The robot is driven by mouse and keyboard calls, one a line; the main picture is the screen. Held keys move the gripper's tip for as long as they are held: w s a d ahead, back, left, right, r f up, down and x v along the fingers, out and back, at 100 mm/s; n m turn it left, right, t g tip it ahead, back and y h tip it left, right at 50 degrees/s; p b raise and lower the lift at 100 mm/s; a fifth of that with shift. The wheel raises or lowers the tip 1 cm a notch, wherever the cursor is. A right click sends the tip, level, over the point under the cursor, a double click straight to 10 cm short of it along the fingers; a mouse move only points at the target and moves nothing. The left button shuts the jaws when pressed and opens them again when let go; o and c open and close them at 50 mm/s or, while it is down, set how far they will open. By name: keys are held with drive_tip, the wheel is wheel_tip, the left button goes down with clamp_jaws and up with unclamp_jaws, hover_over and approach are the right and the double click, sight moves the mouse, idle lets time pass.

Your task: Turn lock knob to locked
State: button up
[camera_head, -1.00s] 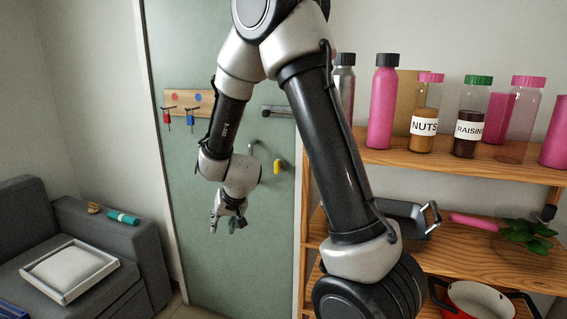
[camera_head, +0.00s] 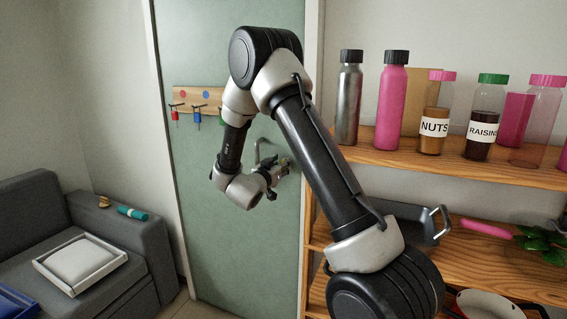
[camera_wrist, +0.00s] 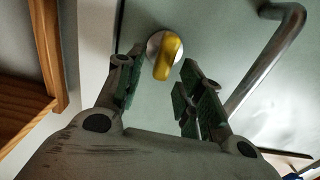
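The yellow lock knob (camera_wrist: 166,56) sits on a round silver plate on the green door (camera_head: 225,255). In the wrist view it points mostly up and down, tilted a little. My gripper (camera_wrist: 160,70) is open, with one green-padded finger on each side of the knob in that view. The knob looks at or just beyond the fingertips, and I cannot tell whether either finger touches it. In the head view my gripper (camera_head: 280,172) is at the door and hides the knob. The silver door handle (camera_wrist: 275,55) is right of the gripper in the wrist view.
A wooden shelf (camera_head: 440,165) with bottles and jars stands right of the door. A key rack (camera_head: 190,99) hangs on the door behind my arm. A grey sofa (camera_head: 125,235) is at the left.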

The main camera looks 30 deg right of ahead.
drive_tip(key=shift+x, duration=1.3)
clamp_jaws()
